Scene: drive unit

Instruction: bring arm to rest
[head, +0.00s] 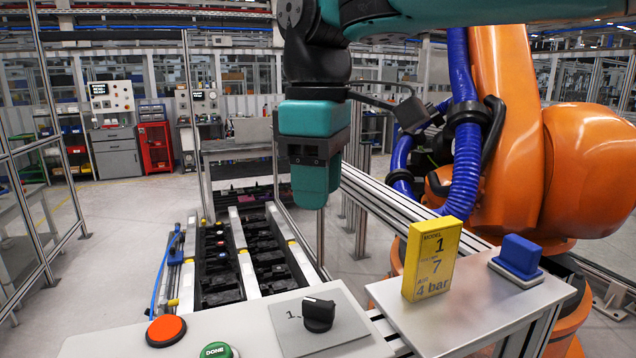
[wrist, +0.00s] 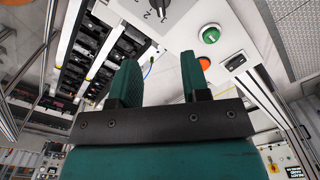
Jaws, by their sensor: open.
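My gripper (head: 316,180) hangs from my teal and black arm in the upper middle of the head view, pointing down. It is above and behind the panel with the buttons and black selector knob, apart from them. In the wrist view my gripper (wrist: 160,80) shows two teal fingers set wide apart on a black bar, with nothing between them. The black selector knob (head: 319,314) sits on a grey plate marked 1. The arm's upper links run out of the top of the head view.
An orange-red button (head: 166,330) and a green DONE button (head: 217,350) sit on the front panel. A yellow block (head: 431,260) and a blue block (head: 520,256) stand on a shelf at right. A large orange robot (head: 560,150) is behind it. Black trays (head: 222,260) lie at left.

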